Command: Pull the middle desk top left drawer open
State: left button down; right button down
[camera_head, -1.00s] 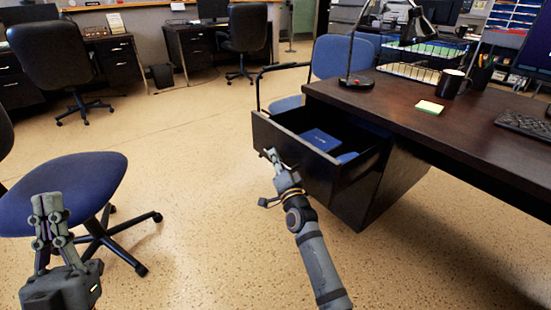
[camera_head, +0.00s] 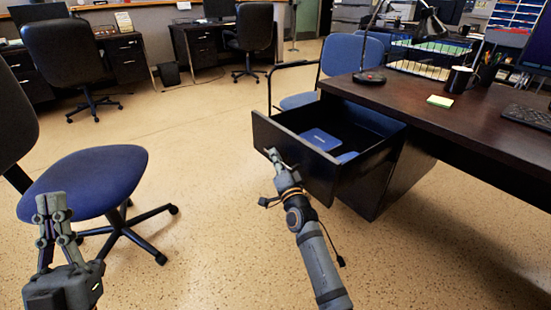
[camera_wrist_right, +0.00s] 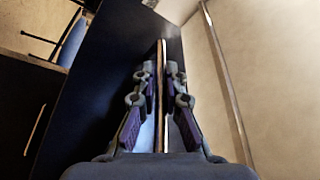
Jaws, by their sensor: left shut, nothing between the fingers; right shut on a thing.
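The dark desk (camera_head: 450,110) stands at the right in the head view. Its top left drawer (camera_head: 312,172) is pulled well out, with its inside open to view. A blue box (camera_head: 321,139) and another blue item (camera_head: 347,156) lie inside it. My right gripper (camera_head: 272,155) is at the drawer's front panel, shut on its handle. In the right wrist view the thin handle (camera_wrist_right: 160,75) runs between the closed fingers (camera_wrist_right: 160,100). My left gripper (camera_head: 54,205) is shut and empty, upright at the lower left, apart from the desk.
A blue swivel chair (camera_head: 90,180) stands at the left, beside my left gripper. Another blue chair (camera_head: 345,55) is behind the drawer. A lamp (camera_head: 369,77), mug (camera_head: 460,79) and sticky notes (camera_head: 440,101) are on the desk. Open floor (camera_head: 200,130) lies between.

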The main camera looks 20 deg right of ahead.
jog(key=c, duration=1.7)
grip_release()
jog(key=v, duration=0.7)
jog(key=shift+s, duration=0.3)
jog(key=shift+d+f, duration=0.1)
